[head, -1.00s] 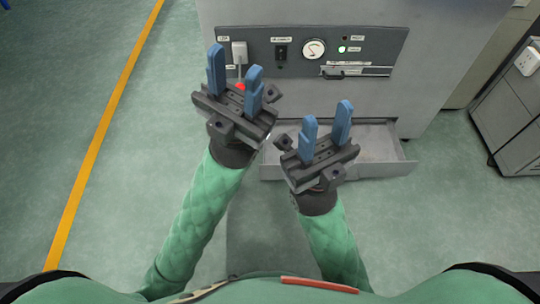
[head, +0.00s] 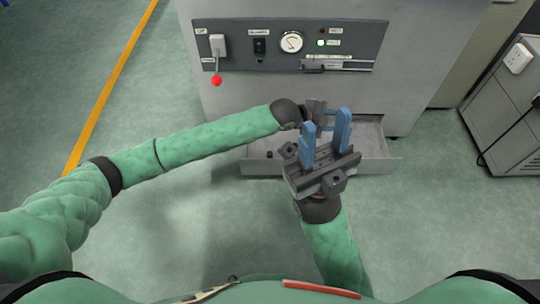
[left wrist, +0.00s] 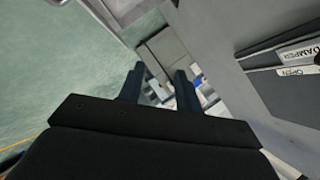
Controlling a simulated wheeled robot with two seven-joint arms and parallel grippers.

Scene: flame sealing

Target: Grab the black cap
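A small dark object (head: 269,154), perhaps the black cap, lies in the left part of the open drawer (head: 375,166). My left gripper (left wrist: 160,72) reaches over the drawer from the left; in the head view it is partly hidden behind my right gripper. In the left wrist view its two fingers stand apart with nothing clearly between them. My right gripper (head: 326,130) is in front of the drawer, fingers up, apart and empty. No cap can be made out in the left wrist view.
A grey machine (head: 290,95) stands behind the drawer. Its panel (head: 365,35) carries a gauge (head: 291,42) and a lever with a red knob (head: 217,81). A grey cabinet (head: 510,105) stands at the right. The floor at the left is clear.

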